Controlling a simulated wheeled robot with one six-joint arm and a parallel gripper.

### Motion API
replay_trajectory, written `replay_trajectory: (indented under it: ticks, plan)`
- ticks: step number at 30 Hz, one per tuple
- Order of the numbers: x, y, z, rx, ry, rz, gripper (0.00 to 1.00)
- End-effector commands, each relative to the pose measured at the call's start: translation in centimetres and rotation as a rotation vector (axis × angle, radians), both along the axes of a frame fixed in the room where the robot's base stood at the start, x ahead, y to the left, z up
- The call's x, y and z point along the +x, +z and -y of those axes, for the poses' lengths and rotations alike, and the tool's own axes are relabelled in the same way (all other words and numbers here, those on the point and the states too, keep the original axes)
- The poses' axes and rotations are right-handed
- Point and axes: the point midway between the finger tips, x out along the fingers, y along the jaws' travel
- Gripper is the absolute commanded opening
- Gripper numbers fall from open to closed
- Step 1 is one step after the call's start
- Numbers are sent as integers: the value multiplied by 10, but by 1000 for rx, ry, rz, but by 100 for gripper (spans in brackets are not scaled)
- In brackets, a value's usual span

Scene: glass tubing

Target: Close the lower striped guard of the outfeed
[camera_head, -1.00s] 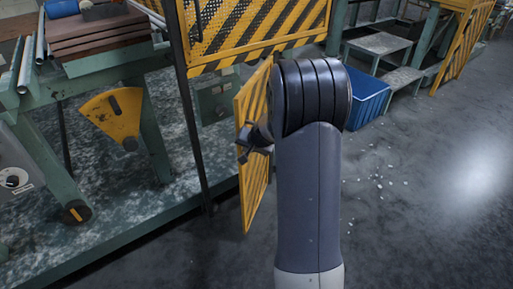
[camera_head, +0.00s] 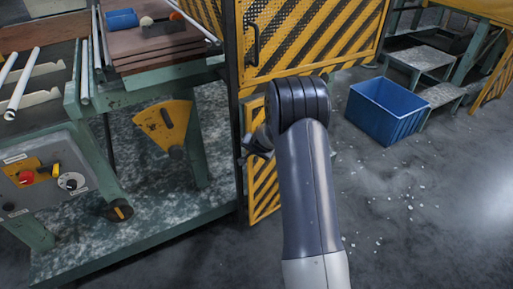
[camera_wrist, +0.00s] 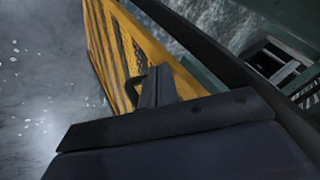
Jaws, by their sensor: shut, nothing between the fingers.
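The lower striped guard (camera_head: 263,198) is a yellow panel with black diagonal stripes, hanging below the upper striped guard (camera_head: 318,30). Its left edge stands close to the dark post (camera_head: 237,120); I cannot tell whether they touch. My arm hides much of its right part. My gripper (camera_head: 258,142) is shut and empty, at the guard's left edge in the head view. In the wrist view, the guard (camera_wrist: 122,52) runs along beyond my gripper (camera_wrist: 160,80), and a dark handle (camera_wrist: 135,92) on it shows beside the fingers. Contact is unclear.
A green bench (camera_head: 180,72) with tubes and a control box (camera_head: 45,175) stand at the left. A blue crate (camera_head: 385,108) and grey steps (camera_head: 420,62) are at the right. The floor at the right is open, with scattered white shards.

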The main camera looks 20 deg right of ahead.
Motion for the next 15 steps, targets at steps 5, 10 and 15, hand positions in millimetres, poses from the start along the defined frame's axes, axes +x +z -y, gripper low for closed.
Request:
replay_trajectory:
  ticks: [5, 10, 15]
  plan:
    - [7, 3, -3, 0, -29, -1, 0]
    - [11, 1, -4, 0, -47, -1, 0]
    - [13, 0, -4, 1, -55, 0, 0]
